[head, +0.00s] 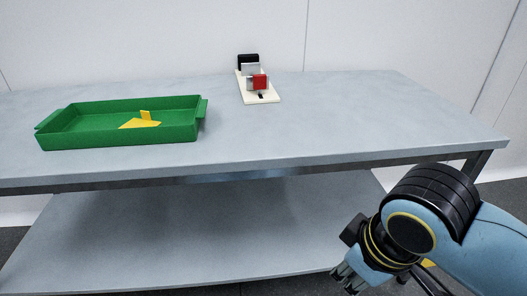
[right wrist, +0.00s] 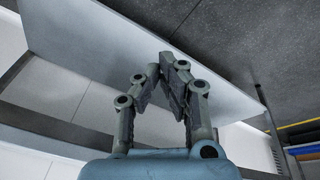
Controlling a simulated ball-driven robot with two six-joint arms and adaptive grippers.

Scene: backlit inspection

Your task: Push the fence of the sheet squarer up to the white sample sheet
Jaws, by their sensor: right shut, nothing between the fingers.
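The sheet squarer (head: 271,99) stands on the grey table near its back edge, a cream base seen end-on. A red block (head: 260,82), which looks to be the fence, stands toward its near end. The white sample sheet (head: 251,69) stands upright behind the red block, in front of a black block (head: 248,60). I cannot tell how wide any gap between red block and sheet is. My right gripper (head: 346,277) is low at the table's front right, far from the squarer. It is shut and empty, and its fingers meet in the right wrist view (right wrist: 170,70). My left gripper is out of view.
A green tray (head: 188,131) with yellow pieces (head: 140,123) in it stands on the left of the table (head: 330,125). The table's right half is clear. The front edge lies between my right gripper and the tabletop. A lower shelf (head: 220,235) shows below.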

